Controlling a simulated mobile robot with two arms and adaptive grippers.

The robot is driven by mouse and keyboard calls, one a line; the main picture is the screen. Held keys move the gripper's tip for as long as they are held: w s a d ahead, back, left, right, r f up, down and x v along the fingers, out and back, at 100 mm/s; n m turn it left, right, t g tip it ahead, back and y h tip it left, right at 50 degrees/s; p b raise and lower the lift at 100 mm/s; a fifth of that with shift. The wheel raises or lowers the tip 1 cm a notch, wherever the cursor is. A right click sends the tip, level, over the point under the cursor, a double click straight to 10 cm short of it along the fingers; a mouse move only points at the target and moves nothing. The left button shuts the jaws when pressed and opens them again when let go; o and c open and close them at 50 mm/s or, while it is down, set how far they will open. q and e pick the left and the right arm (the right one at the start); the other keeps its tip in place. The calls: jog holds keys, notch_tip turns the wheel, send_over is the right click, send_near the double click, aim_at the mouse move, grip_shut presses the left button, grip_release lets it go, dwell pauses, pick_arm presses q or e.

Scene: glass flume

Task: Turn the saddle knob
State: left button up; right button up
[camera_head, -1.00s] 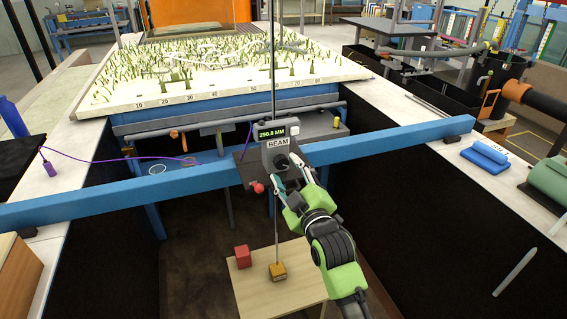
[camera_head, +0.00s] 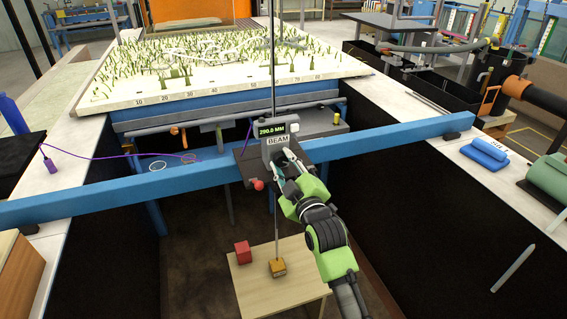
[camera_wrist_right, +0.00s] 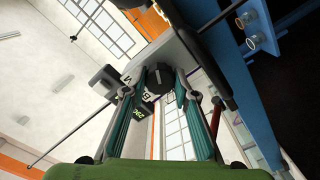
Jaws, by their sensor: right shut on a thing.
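The grey saddle (camera_head: 250,166) sits on the blue beam (camera_head: 375,141). It carries a small green-lit display (camera_head: 271,129) reading about 290.0 MM, and a label "BEAM". In the right wrist view a dark round knob (camera_wrist_right: 158,76) on the saddle's face lies between the fingertips. My right gripper (camera_head: 284,165) is at the front of the saddle, shut on this knob; it also shows in the right wrist view (camera_wrist_right: 161,88). In the head view the gripper hides the knob. My left gripper is not in view.
A thin rod runs down through the saddle to an orange block (camera_head: 277,268) on a wooden table (camera_head: 262,297), beside a red cube (camera_head: 242,252). A small red knob (camera_head: 257,184) sticks out at the saddle's lower left. The blue beam spans the dark trench.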

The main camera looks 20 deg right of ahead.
jog(key=m+p, duration=0.2)
jog(key=m, duration=0.1)
jog(key=shift+r, duration=0.1)
jog(key=m+p, duration=0.1)
jog(key=m, duration=0.2)
jog(key=shift+m, duration=0.3)
jog(key=m+p, duration=0.1)
jog(key=m, duration=0.2)
jog(key=shift+p, duration=0.4)
jog(key=shift+m+p, duration=0.45)
jog(key=shift+m, duration=1.25)
jog(key=o, duration=1.1)
